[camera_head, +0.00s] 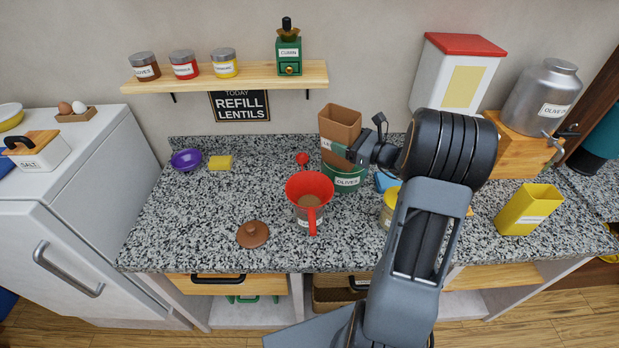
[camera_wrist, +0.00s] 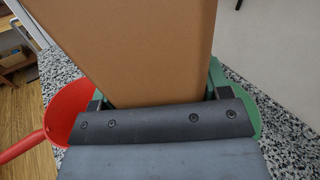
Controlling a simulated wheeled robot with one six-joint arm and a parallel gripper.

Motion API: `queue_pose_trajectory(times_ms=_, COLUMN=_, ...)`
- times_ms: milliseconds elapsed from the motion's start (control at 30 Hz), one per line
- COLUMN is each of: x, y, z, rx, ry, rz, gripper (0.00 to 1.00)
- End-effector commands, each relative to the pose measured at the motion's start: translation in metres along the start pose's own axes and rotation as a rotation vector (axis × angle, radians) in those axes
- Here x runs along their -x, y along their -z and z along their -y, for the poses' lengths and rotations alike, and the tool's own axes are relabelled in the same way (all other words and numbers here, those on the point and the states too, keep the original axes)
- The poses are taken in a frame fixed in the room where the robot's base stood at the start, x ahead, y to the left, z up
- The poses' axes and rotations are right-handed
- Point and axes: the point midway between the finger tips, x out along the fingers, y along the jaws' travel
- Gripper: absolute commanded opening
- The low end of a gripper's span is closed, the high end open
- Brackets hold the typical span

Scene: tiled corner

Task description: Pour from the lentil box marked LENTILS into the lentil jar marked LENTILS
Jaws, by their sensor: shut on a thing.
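My gripper (camera_head: 346,152) is shut on the brown lentil box (camera_head: 340,123), its open top facing up. Only the start of the box's label shows; the gripper hides the rest. The box is nearly upright, above and behind the green container, right of the red funnel (camera_head: 325,188). The funnel sits in the mouth of a jar (camera_head: 309,223), whose label is too small to read surely. A brown patch shows inside the funnel. In the wrist view the box (camera_wrist: 130,50) fills the jaws (camera_wrist: 160,97), with the funnel (camera_wrist: 65,110) at left.
A green container marked OLIVES (camera_head: 345,182) stands just below the box. A brown lid (camera_head: 252,234) lies left of the jar. A yellow box (camera_head: 529,210) stands at right, and a purple bowl (camera_head: 186,160) and yellow sponge (camera_head: 220,163) at back left. The left counter is mostly clear.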

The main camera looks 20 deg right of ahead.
Motion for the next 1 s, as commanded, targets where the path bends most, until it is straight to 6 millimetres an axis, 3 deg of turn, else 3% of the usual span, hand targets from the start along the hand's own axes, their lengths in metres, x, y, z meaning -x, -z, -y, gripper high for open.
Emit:
queue_pose_trajectory(times_ms=33, x=0.001, y=-0.007, z=0.004, rx=-0.035, ry=0.001, rz=0.001, gripper=0.28)
queue_pose_trajectory(times_ms=200, x=0.001, y=0.001, z=0.006, rx=-0.160, ry=0.001, rz=0.001, gripper=0.28)
queue_pose_trajectory(times_ms=467, x=0.000, y=0.003, z=0.007, rx=-0.179, ry=0.001, rz=0.002, gripper=0.28)
queue_pose_trajectory(times_ms=1000, x=0.000, y=-0.049, z=0.045, rx=-0.176, ry=0.000, rz=0.001, gripper=0.28)
